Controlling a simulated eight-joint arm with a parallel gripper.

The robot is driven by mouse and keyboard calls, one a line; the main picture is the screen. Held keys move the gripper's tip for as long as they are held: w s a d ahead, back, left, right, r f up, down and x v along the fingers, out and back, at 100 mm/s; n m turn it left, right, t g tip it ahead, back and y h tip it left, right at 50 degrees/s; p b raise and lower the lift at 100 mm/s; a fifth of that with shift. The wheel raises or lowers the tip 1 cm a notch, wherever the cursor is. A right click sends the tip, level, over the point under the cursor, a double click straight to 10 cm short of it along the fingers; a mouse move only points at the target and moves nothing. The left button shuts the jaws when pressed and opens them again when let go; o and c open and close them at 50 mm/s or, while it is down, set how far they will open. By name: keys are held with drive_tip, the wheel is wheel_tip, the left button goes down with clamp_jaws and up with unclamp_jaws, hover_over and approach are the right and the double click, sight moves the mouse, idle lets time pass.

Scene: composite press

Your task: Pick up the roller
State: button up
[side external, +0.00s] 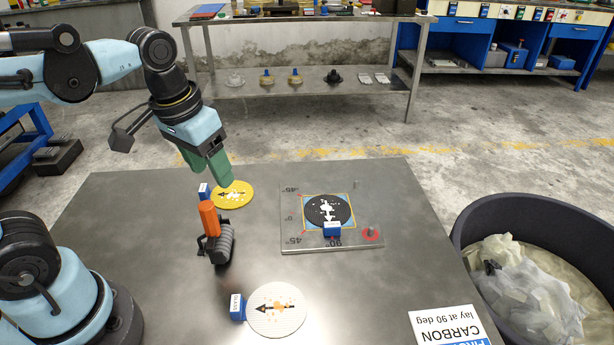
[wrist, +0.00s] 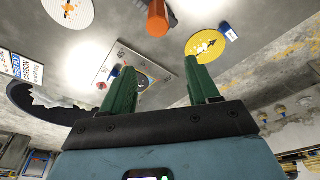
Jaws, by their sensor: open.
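The roller has an orange handle (side external: 208,218) and a dark grey ribbed drum (side external: 221,245). It stands on the metal table left of the middle in the side view, handle up. My gripper (side external: 219,180) has green fingers and hangs above the table, behind and above the roller, near the yellow disc. The fingers also show in the wrist view (wrist: 157,80), spread apart with nothing between them.
A square plate (side external: 290,235) with angle marks holds a black disc (side external: 318,205) and a blue block (side external: 332,229). A yellow disc (side external: 232,196) and a white disc (side external: 276,325) with blue tags lie beside the roller. A dark bin (side external: 475,215) stands right. A CARBON sign (side external: 447,327) lies in front.

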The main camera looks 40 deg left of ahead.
sight(211, 203)
drive_tip(key=shift+s+d+r+g, duration=0.1)
drive_tip(key=shift+s+r+g, duration=0.4)
drive_tip(key=shift+r+g, duration=0.4)
drive_tip(key=shift+s+f+n+g, duration=0.1)
drive_tip(key=shift+f+n+g, duration=0.05)
drive_tip(key=shift+n+g, duration=0.15)
wheel_tip(211, 203, down, 6)
drive_tip(key=shift+f, duration=0.15)
drive_tip(key=shift+s+f, duration=0.15)
drive_tip(key=shift+f, duration=1.25)
drive_tip(key=shift+s+f, duration=0.15)
drive_tip(key=shift+f, duration=1.2)
clamp_jaws()
